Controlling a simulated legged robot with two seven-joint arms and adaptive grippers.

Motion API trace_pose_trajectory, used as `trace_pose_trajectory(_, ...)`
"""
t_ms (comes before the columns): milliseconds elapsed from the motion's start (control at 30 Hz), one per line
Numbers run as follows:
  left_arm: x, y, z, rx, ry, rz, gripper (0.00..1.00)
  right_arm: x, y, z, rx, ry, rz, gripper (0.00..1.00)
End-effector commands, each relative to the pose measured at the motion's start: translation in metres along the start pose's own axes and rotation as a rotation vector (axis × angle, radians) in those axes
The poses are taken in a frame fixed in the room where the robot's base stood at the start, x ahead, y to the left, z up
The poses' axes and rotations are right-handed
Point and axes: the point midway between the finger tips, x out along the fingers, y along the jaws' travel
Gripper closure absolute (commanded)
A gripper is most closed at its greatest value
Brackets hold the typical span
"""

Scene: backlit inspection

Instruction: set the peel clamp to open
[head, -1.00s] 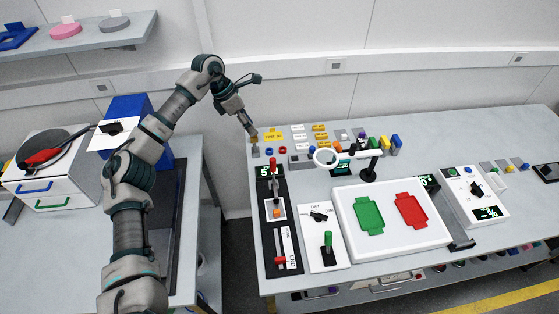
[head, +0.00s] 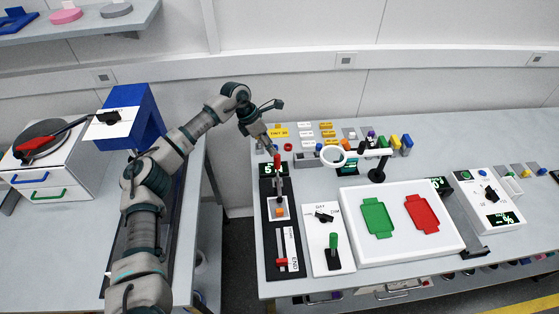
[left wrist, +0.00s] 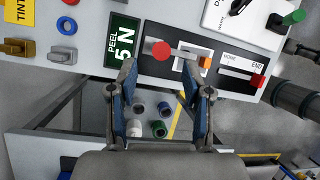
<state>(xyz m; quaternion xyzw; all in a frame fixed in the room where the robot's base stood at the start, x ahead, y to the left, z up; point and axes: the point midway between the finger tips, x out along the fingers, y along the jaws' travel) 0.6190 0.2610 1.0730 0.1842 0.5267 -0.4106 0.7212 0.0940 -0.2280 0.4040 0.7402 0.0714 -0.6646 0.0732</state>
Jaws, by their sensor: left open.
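The peel rig is a black panel (head: 266,236) at the left end of the right-hand table. It has a "PEEL 5 N" display (left wrist: 122,42), a red-knobbed lever (left wrist: 161,48) with a grey rod, and an orange block (left wrist: 205,62) beside a white square. I take the lever for the peel clamp; its setting cannot be read. My left gripper (head: 272,153) is above the panel's far end, by the red knob (head: 277,162). In the left wrist view, my open, empty left gripper (left wrist: 157,74) has the knob just beyond and between its fingertips. My right gripper is out of view.
A slider with a red handle (head: 282,262) is at the panel's near end. A white box with a green lever (head: 333,243) stands beside it. A magnifier (head: 333,156) and several small coloured parts are at the back. A gap separates the two tables.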

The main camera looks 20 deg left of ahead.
Motion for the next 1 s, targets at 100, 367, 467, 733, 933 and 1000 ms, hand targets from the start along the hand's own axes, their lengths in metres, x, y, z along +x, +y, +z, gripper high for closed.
trace_pose_trajectory(100, 0.029, -0.001, -0.001, -0.001, 0.003, -0.001, 0.5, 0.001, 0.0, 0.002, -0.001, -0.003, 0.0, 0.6)
trace_pose_trajectory(367, 0.073, 0.0, -0.001, -0.001, 0.0, 0.0, 0.5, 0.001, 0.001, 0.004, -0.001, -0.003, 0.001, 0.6)
trace_pose_trajectory(467, 0.082, 0.0, -0.001, -0.001, 0.0, 0.0, 0.5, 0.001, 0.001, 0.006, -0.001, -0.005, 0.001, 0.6)
trace_pose_trajectory(733, 0.086, 0.0, -0.001, -0.001, -0.001, 0.001, 0.5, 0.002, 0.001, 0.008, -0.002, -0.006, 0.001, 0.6)
trace_pose_trajectory(933, 0.086, 0.0, -0.001, -0.001, -0.001, 0.001, 0.8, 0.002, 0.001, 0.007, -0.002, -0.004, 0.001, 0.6)
trace_pose_trajectory(1000, 0.086, 0.0, -0.001, -0.001, -0.001, 0.001, 0.98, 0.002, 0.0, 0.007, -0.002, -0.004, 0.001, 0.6)
